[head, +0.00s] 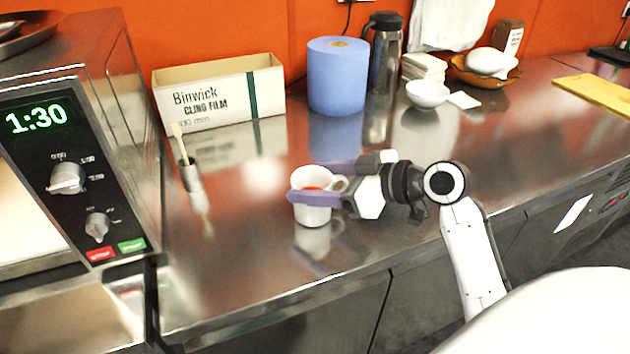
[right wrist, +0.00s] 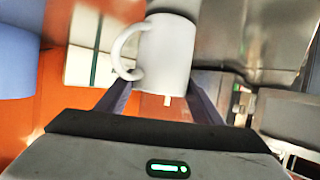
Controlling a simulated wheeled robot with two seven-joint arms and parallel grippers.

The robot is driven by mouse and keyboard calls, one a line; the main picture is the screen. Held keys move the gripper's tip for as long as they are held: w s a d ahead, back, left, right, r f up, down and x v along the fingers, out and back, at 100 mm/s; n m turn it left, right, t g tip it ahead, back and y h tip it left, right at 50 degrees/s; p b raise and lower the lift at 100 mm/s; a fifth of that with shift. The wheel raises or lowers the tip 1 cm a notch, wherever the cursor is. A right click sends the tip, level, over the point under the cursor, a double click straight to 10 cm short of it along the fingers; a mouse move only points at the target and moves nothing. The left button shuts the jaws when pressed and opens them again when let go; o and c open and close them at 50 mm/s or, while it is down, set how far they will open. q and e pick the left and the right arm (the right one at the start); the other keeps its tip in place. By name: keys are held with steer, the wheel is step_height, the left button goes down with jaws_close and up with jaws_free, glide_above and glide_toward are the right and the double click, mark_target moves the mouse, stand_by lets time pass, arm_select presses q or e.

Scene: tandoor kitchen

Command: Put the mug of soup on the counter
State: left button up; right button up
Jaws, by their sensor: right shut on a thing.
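A white mug (head: 312,213) with red soup inside is upright at the middle of the steel counter (head: 250,265), near its front. My right gripper (head: 318,190) comes in from the right and is shut on the mug, one purple finger on the near side and one on the far side. The mug's reflection shows below it; I cannot tell whether its base touches the counter. In the right wrist view the mug (right wrist: 168,55) sits between the fingers, its handle to the left. My left gripper is not in view.
A microwave (head: 85,170) stands at the left. A cling film box (head: 220,95), a blue paper roll (head: 337,78), a flask (head: 384,60) and a white bowl (head: 427,94) stand toward the back. Counter around the mug is clear.

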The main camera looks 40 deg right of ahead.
steer(key=o, duration=1.4)
steer(key=shift+f, duration=0.1)
steer(key=v, duration=1.2)
steer(key=shift+r+b, duration=0.25)
steer(key=shift+b, duration=0.05)
